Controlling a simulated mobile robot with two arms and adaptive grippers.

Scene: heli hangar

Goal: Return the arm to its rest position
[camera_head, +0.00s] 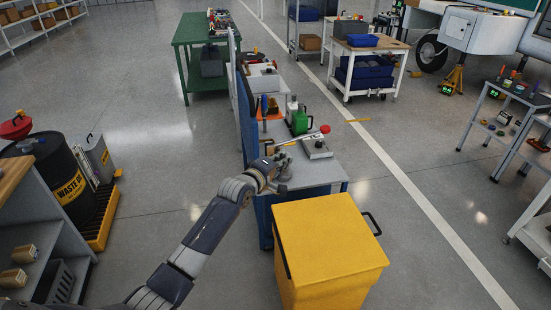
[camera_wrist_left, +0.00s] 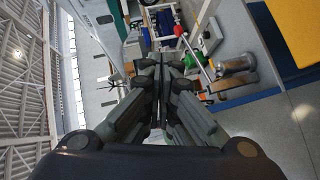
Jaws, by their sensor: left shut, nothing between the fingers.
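My left arm reaches in from the bottom left of the head view. Its gripper (camera_head: 282,163) is at the near end of a narrow grey-topped workbench (camera_head: 322,174), seen from behind and above. In the left wrist view the fingers (camera_wrist_left: 163,65) are together, with nothing between them. The bench's tools show beyond and to the right of the fingers there. I cannot tell how high the gripper is above the bench top. My right gripper is in neither view.
A yellow bin (camera_head: 330,245) stands right against the bench's near end. A green can (camera_head: 299,121) and a grey box (camera_head: 317,148) sit on the bench. A waste oil drum (camera_head: 62,176) stands at left. Open floor (camera_head: 425,190) lies to the right.

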